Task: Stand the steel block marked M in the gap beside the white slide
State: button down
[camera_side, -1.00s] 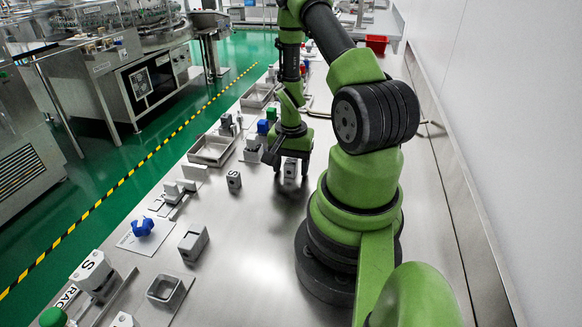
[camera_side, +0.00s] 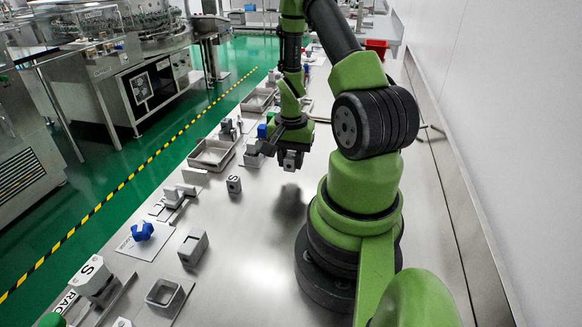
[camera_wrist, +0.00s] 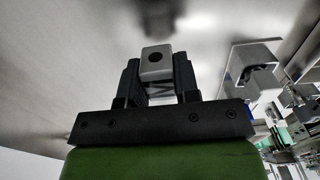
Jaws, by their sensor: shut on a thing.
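My gripper (camera_side: 290,158) is shut on the steel block marked M (camera_side: 290,162) and holds it above the bench, with a shadow below. In the wrist view the block (camera_wrist: 157,65) sits between the two dark fingers (camera_wrist: 157,85), with a dark round hole in its end and a partly hidden M. A fixture with a pale plate and a dark recess (camera_wrist: 255,75) stands to the right, apart from the block. I cannot tell for sure which pale part is the white slide, and the gap is not clear in either view.
A metal tray (camera_side: 213,154), a blue knob (camera_side: 142,231), a grey block (camera_side: 193,247) and an open square holder (camera_side: 165,293) line the left side. The middle of the bench is clear.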

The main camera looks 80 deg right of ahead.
notch_tip(320, 180, up, 6)
jog(key=shift+r, duration=0.45)
jog(key=shift+w, duration=0.35)
jog(key=w+a, duration=0.2)
jog(key=w, duration=0.9)
send_near(188, 176)
notch_tip(188, 176, up, 2)
jog(key=s+a, duration=0.2)
jog(key=f, duration=0.9)
jog(key=shift+s+a+f, duration=0.1)
jog(key=shift+a+f, duration=0.1)
jog(key=shift+f, duration=0.05)
jog(key=shift+f, duration=0.1)
